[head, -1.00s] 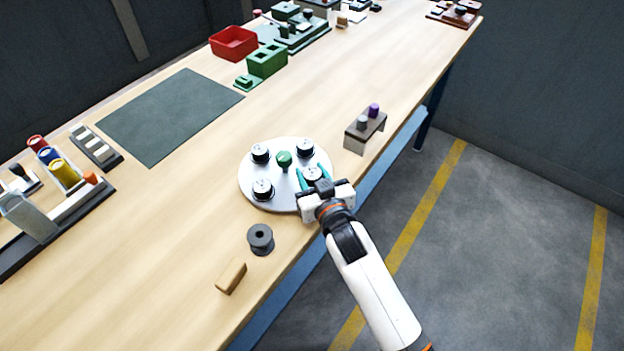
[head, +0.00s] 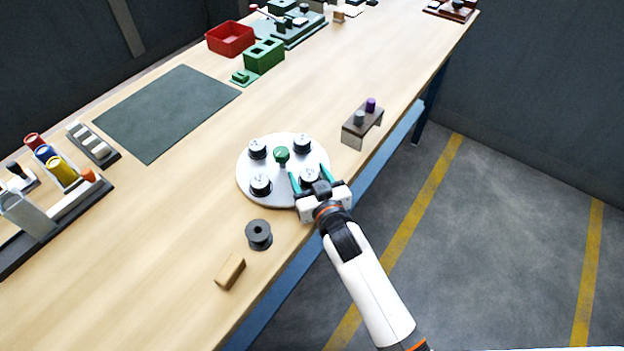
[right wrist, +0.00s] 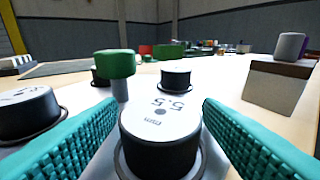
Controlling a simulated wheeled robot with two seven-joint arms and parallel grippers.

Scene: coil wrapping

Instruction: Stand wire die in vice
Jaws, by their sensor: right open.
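A round pale plate (head: 283,200) near the table's right edge carries several black wire dies with white tops around a green-knobbed post (head: 282,154). My right gripper (head: 309,174) is open, with its teal fingers on either side of the front-right die (head: 309,176). In the right wrist view this die (right wrist: 160,140) reads "5.5 mm" and sits between the ribbed fingers, with a gap seen at the fingertips. Another die (right wrist: 175,78) stands behind it. I cannot tell for sure which thing is the vice. My left gripper is not in view.
A dark spool (head: 259,235) and a wooden block (head: 230,271) lie in front of the plate. A small stand (head: 362,124) with grey and purple pegs is at the right edge. A green block (head: 264,56), red bin (head: 230,38) and dark mat (head: 166,112) lie farther back.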

